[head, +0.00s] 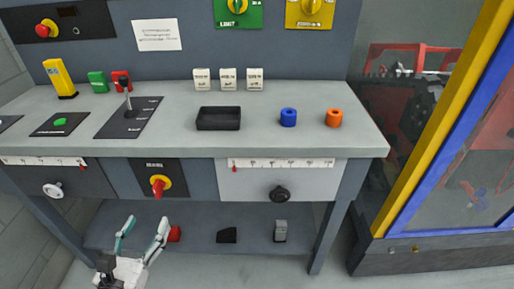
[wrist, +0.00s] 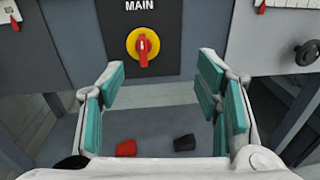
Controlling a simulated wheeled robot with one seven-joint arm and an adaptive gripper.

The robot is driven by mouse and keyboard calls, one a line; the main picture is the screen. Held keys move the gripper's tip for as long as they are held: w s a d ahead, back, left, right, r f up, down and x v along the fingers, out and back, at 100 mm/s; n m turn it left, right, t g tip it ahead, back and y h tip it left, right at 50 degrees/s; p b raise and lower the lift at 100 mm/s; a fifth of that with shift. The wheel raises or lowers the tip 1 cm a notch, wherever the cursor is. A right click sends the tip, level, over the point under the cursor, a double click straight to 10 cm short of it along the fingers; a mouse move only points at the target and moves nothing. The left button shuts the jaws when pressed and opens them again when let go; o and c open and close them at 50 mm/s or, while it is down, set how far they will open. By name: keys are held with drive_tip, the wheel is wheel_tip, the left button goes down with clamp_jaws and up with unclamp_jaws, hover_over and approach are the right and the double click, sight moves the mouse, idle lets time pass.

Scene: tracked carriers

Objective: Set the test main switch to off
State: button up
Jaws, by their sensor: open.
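The main switch is a red handle on a yellow disc (head: 158,185), set in a black panel under the bench top. In the wrist view the switch (wrist: 143,46) sits below the label MAIN, and its red handle points roughly straight up and down. The rest of the label is cut off there and too small to read in the head view. My gripper (head: 142,236) is open and empty, low in front of the bench. In the wrist view its teal-padded fingers (wrist: 160,85) are spread wide, with the switch beyond and between them, apart from both.
Beside the switch panel are a white handwheel (head: 53,189) and a black knob (head: 280,194). A lower shelf holds a red block (head: 174,234), a black block (head: 227,235) and a grey block (head: 280,231). A yellow-and-blue framed enclosure (head: 436,130) stands at right.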

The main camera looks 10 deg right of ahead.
drive_tip(key=d+r+m+g+h+p, duration=0.3)
drive_tip(key=d+r+m+g, duration=0.3)
drive_tip(key=d+r, duration=0.4)
drive_tip(key=w+d+r+m+g+h+p, duration=0.1)
drive_tip(key=d+r+m+g+h+p, duration=0.2)
drive_tip(key=d, duration=1.2)
drive_tip(key=shift+w+d+r+m+g+p, duration=0.5)
drive_tip(key=shift+r+m+g, duration=1)
drive_tip(key=shift+r+m, duration=1.85)
drive_tip(key=shift+s+r, duration=0.15)
drive_tip(key=shift+s, duration=0.05)
drive_tip(key=s+d+r+m+g+y, duration=0.3)
drive_tip(key=s+d+r+m+g, duration=0.25)
drive_tip(key=s+d+m, duration=0.5)
drive_tip(key=s+d+r+m+t+y, duration=0.25)
drive_tip(key=s+m+y, duration=0.45)
drive_tip(key=s, duration=0.5)
wheel_tip(320, 180, up, 14)
drive_tip(key=t+p, duration=0.2)
drive_tip(key=p, duration=1.1)
drive_tip(key=shift+d+r, duration=0.2)
